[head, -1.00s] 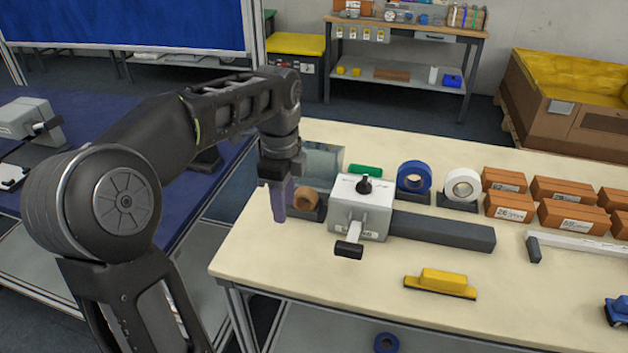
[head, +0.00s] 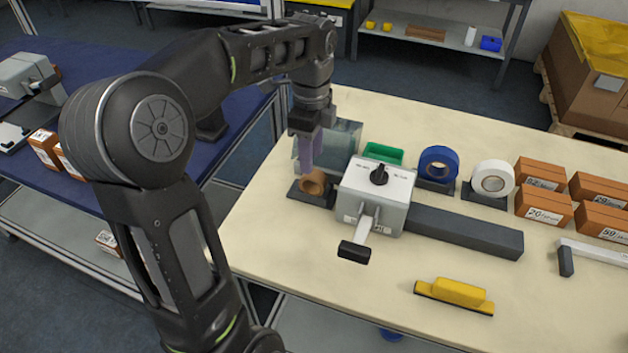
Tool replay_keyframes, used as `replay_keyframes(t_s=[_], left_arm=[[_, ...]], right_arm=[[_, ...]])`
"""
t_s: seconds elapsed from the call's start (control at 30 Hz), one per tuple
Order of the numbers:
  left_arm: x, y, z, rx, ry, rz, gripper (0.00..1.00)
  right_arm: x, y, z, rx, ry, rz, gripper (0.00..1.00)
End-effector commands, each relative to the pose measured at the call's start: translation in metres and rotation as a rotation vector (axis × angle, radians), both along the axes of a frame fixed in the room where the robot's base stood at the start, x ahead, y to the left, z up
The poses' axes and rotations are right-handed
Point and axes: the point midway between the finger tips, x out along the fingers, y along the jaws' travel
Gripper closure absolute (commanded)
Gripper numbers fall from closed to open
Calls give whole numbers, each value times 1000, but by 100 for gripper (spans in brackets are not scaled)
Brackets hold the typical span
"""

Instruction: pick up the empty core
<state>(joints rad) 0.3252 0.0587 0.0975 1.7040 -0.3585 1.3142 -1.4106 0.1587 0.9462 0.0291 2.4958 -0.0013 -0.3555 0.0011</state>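The empty core, a brown cardboard ring (head: 313,181), sits on a dark holder (head: 298,195) at the left of the cream table, just left of the grey dispenser box. My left gripper (head: 306,163) points down from above, its purple-grey fingers lined up in the picture with the top of the core. The fingers overlap one another from this side, so their opening is hidden. I cannot tell whether the tips touch the core. My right gripper is not in view.
The grey box (head: 376,198) with a black knob and lever stands close to the core's right. A clear bin (head: 341,146) is behind it. A blue roll (head: 438,163), a white roll (head: 492,179) and brown cartons (head: 543,208) stand farther right.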

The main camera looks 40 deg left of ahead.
Motion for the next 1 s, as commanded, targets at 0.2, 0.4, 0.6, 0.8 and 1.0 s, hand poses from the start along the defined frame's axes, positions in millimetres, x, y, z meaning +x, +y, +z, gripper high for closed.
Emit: replay_keyframes(t_s=[0.2, 0.4, 0.6, 0.8, 1.0], left_arm=[[0, 0, -12, 0, 0, 0, 60], [0, 0, -13, 0, 0, 0, 60], [2, -2, -30, 0, 3, 0, 60], [3, -3, -58, -1, 3, 0, 60], [4, -3, -64, 0, 0, 0, 60]], right_arm=[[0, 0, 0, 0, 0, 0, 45], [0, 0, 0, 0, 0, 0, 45], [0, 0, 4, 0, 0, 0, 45], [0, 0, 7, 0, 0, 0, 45], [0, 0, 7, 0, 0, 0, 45]])
